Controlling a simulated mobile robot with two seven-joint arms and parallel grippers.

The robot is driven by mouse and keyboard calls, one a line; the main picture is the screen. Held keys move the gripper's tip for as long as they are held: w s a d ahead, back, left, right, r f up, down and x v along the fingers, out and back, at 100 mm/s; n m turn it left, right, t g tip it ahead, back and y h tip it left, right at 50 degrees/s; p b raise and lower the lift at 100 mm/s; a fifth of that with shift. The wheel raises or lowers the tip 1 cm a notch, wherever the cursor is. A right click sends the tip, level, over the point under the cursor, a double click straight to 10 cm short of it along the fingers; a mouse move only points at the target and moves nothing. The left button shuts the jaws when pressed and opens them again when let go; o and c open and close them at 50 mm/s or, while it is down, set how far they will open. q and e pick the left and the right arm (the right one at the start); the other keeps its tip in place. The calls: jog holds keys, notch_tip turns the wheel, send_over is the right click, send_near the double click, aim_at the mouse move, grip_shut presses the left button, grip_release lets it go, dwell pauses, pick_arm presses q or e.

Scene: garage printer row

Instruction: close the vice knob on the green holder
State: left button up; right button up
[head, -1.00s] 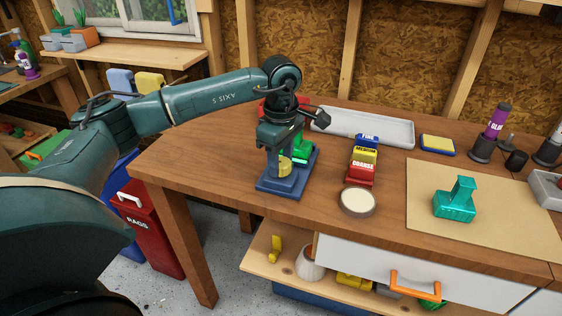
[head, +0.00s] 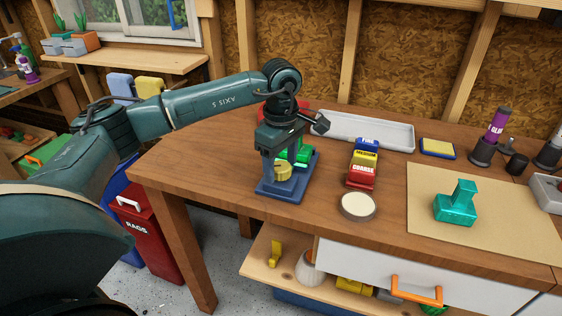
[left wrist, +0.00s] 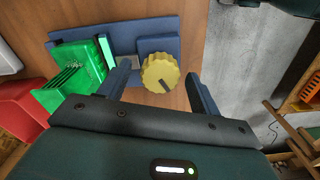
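The green holder (head: 304,153) is a blue-based vice on the bench, with a ribbed green block (left wrist: 75,75) and a lighter green strip between its blue jaws. Its yellow vice knob (head: 283,172) faces the front. In the left wrist view the knob (left wrist: 160,72) is ribbed, with a dark pointer line slanting to the lower right. My left gripper (head: 279,160) is over the holder. In the left wrist view its fingers (left wrist: 160,78) are spread to either side of the knob, with gaps showing. The gripper is open and empty. My right gripper is not in view.
Sanding blocks (head: 363,163) and a round pale-topped tin (head: 357,205) stand right of the holder. A grey tray (head: 395,134) lies behind. A teal part (head: 457,205) rests on a tan mat (head: 425,235). A drawer (head: 370,262) is below. Bare bench lies left of the holder.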

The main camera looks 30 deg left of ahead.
aim_at(281, 166)
pick_arm(q)
notch_tip(281, 166, up, 13)
jog(key=shift+b, duration=0.45)
dwell(0.7)
